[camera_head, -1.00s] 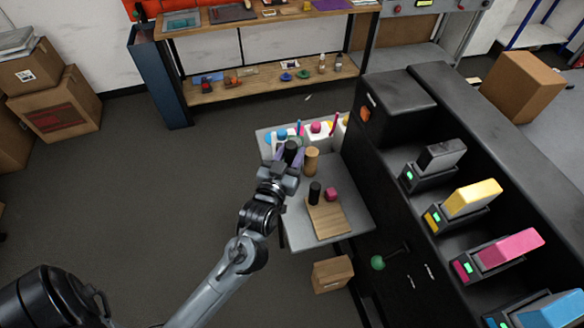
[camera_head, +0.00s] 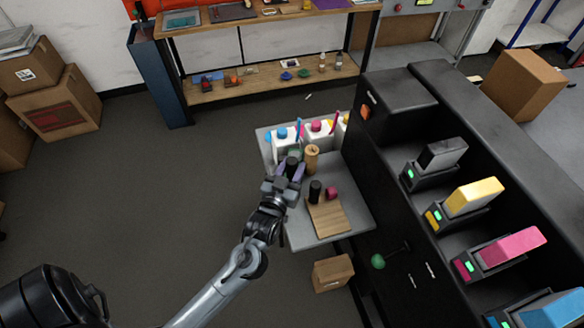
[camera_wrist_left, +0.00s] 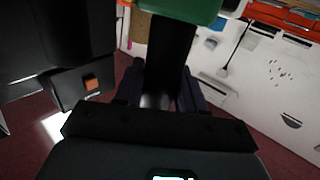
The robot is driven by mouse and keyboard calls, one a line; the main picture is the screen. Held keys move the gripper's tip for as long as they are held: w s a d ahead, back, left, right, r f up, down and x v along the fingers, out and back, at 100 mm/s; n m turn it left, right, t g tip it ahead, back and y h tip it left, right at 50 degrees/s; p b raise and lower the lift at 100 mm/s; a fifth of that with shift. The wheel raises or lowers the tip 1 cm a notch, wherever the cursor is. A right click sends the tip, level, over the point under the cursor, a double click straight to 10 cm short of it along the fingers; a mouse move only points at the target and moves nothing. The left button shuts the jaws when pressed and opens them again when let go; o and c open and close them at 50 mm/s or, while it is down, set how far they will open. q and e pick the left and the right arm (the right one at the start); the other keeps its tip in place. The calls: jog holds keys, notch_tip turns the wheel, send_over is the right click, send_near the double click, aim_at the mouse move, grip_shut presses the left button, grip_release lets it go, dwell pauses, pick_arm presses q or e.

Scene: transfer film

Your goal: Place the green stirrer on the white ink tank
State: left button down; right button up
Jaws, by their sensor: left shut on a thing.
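My left gripper (camera_head: 292,172) is shut on the dark handle (camera_wrist_left: 168,55) of a thing with a green end (camera_wrist_left: 185,8). I take it for the green stirrer. In the head view its dark top (camera_head: 291,163) stands between my fingers, with a dull green patch (camera_head: 295,153) just behind. White ink tanks stand at the back of the grey table: one with blue on top (camera_head: 281,146), one with a pink cap (camera_head: 317,138). The held thing is in front of them; contact cannot be told. My right gripper is not in view.
On the grey table (camera_head: 298,232) are a wooden cylinder (camera_head: 311,158), a black cylinder (camera_head: 315,191), a pink piece (camera_head: 331,193) and a wooden board (camera_head: 328,217). Blue and pink sticks rise by the tanks. A black machine (camera_head: 385,170) borders the right side.

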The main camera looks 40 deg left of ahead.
pick_arm(q)
jog(key=c, duration=0.7)
grip_release()
jog(key=shift+f, duration=0.15)
jog(key=shift+o, duration=0.2)
jog(key=v, duration=1.1)
jog(key=s+d+f+m+g+h, duration=0.4)
jog(key=d+f+g+h, duration=0.2)
jog(key=f, duration=0.1)
jog(key=s+f+m+g, duration=0.2)
jog(key=s+g, duration=0.5)
jog(key=s, duration=0.2)
jog(key=shift+s+d+f, duration=0.3)
jog(key=shift+f, duration=0.1)
